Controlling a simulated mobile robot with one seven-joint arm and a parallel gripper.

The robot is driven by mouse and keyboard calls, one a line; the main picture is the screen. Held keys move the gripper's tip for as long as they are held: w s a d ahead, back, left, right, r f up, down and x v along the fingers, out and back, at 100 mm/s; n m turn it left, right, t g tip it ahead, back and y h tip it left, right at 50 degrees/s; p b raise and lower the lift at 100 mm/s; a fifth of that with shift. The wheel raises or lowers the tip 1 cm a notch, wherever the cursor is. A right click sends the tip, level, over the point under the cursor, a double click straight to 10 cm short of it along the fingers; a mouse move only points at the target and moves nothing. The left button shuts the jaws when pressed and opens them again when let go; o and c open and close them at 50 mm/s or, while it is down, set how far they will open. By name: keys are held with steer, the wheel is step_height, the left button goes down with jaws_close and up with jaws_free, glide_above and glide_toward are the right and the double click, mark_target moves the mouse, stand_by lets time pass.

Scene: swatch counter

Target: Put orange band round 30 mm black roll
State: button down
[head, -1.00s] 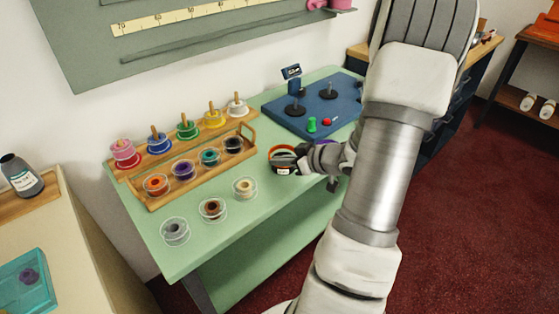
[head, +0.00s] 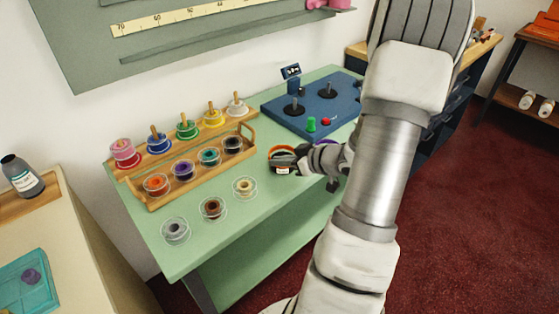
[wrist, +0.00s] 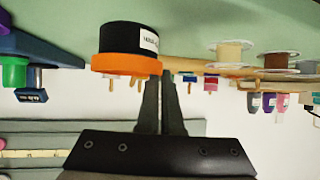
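The black roll (wrist: 124,38), with a white label, stands on the green counter. The wrist picture is upside down, so the counter is at its top. The orange band (wrist: 126,64) sits level at the roll's upper end and looks slightly wider than it. I cannot tell how far it reaches down round the roll. My gripper (wrist: 161,78) has its fingers close together at the band's edge and appears shut on it.
A wooden rack (head: 152,206) with several coloured spools stands to the left. Loose spools, including a cream one (head: 245,187), lie in front of it. A blue board (head: 300,112) with pegs and green and red knobs is behind. A purple item (head: 327,142) is partly hidden by my wrist.

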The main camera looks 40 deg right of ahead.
steer(key=shift+f, duration=0.4)
steer(key=c, duration=1)
jaws_free()
step_height(320, 180, up, 7)
steer(key=p, duration=0.7)
